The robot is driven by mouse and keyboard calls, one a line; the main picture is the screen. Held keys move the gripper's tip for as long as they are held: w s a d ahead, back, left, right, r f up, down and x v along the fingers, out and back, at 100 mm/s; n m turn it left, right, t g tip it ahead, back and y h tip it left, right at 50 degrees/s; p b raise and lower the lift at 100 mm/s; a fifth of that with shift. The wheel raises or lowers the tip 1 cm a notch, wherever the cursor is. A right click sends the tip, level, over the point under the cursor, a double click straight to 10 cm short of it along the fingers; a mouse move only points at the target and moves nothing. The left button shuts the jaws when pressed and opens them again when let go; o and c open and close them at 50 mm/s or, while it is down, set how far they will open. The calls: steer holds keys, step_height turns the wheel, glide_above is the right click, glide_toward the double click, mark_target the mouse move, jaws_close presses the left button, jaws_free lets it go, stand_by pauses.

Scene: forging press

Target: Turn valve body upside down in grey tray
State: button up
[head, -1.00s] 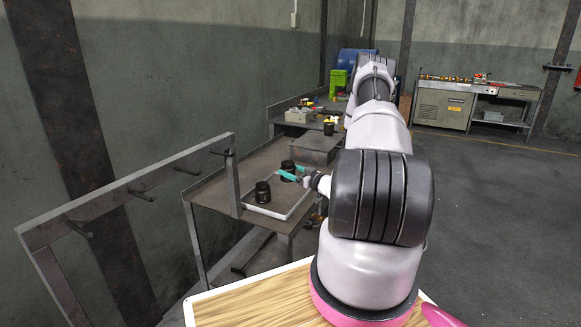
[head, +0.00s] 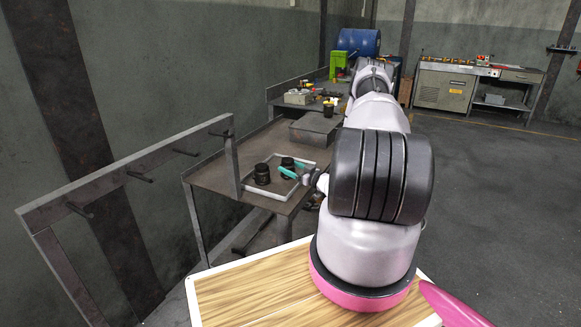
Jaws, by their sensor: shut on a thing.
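Two dark, squat valve bodies show at the grey tray (head: 266,193) on the metal bench. The left valve body (head: 262,175) stands inside the tray, clear of my gripper. My gripper (head: 288,171), with teal fingers, reaches in from the right and is shut on the right valve body (head: 287,163). That body is at the tray's back right, close beside the other one. Whether it rests on the tray floor or hangs just above it I cannot tell. Its lower part is partly hidden by the fingers. Which end of either body is up is too small to tell.
A rail with pegs (head: 140,177) stands along the bench's left front. A grey block (head: 313,130) lies behind the tray. Smaller items, including a yellow-topped cup (head: 328,108), are on the farther bench. The floor at right is clear.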

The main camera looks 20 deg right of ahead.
steer(key=o, duration=1.4)
steer(key=shift+c, duration=0.2)
steer(key=shift+s, duration=0.1)
